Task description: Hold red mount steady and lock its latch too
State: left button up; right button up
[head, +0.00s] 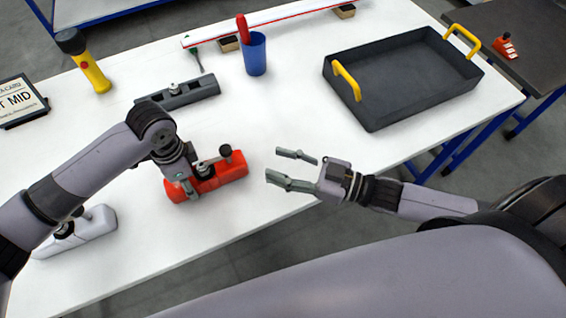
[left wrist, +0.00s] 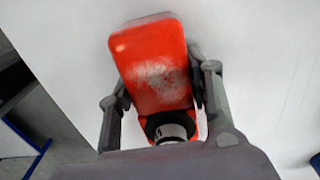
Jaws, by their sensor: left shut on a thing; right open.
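The red mount (head: 228,172) lies on the white table near its front edge, with a dark knob-ended latch (head: 226,153) standing up from its right half. My left gripper (head: 189,188) comes down on the mount's left part and is shut on it. In the left wrist view the mount (left wrist: 152,65) sits between the two fingers (left wrist: 160,95), with a dark ring and a pale cylinder at its lower end. My right gripper (head: 283,168) is open and empty, to the right of the mount and apart from it. Whether the latch is locked cannot be told.
A grey mount (head: 180,96) lies behind the red one, and a white mount (head: 92,228) lies at left under my arm. A black tray (head: 372,118) with yellow handles stands at right. A blue cup (head: 255,58) and a yellow flashlight (head: 93,72) stand at the back. Table between mount and tray is clear.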

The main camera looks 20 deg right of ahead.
pick_arm(q)
jog(key=o, duration=1.4)
jog(key=shift+c, duration=0.2)
